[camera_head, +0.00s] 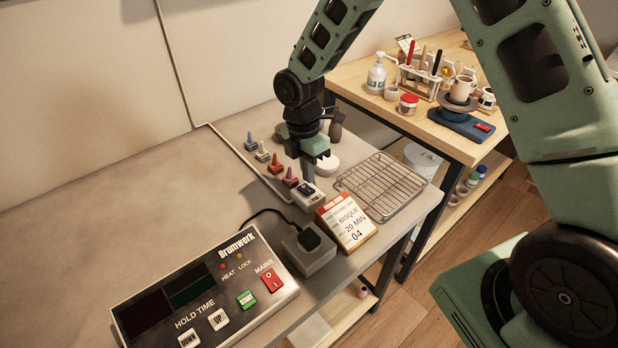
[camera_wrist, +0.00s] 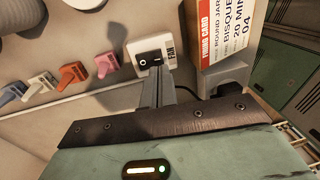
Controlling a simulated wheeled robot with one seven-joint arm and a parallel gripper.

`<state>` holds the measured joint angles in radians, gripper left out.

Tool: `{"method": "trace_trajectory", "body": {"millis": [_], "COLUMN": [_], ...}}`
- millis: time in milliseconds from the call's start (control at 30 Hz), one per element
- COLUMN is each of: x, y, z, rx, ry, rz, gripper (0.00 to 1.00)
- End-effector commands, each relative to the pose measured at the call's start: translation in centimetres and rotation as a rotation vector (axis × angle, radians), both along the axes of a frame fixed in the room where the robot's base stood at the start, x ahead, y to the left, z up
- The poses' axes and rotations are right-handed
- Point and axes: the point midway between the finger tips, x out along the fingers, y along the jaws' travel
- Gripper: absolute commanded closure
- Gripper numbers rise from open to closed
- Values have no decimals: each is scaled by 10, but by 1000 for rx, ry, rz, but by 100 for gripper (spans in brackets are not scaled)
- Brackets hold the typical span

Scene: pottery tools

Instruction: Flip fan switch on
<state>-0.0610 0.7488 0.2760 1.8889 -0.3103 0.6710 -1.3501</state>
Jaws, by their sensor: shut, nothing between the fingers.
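The fan switch (camera_head: 311,199) is a small white box with a black rocker, on the grey table in front of the wire rack. In the wrist view the fan switch (camera_wrist: 139,47) shows its black rocker (camera_wrist: 150,57) and the word FAN on its edge. My gripper (camera_head: 308,182) is shut and empty, pointing down at the switch. In the wrist view my gripper's fingertips (camera_wrist: 158,72) reach the rocker's near edge and hide part of it. I cannot tell whether they touch it, or which way the rocker is tilted.
The firing card (camera_head: 347,222) stands close beside the switch, with a grey socket box (camera_head: 313,262) and black plug nearby. Several coloured pegs (camera_head: 277,163) line the other side. A wire rack (camera_head: 382,185) lies behind. The Brumwerk control panel (camera_head: 205,290) is at the front.

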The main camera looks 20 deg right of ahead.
Motion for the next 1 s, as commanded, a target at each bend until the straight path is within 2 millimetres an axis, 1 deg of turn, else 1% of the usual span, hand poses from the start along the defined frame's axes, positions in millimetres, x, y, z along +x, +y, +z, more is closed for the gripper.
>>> {"method": "trace_trajectory", "body": {"millis": [100,200,300,667,733,1000], "x": [-3,-4,-4,-4,-6,-6], "y": [0,-1,-1,-1,-2,-2], "z": [-16,-25,-30,-33,-38,-37], "rx": [-1,-1,0,0,0,-1], "ry": [4,2,1,0,2,2], "rz": [1,0,0,0,0,0], "gripper": [100,100,100,100,100,100]}}
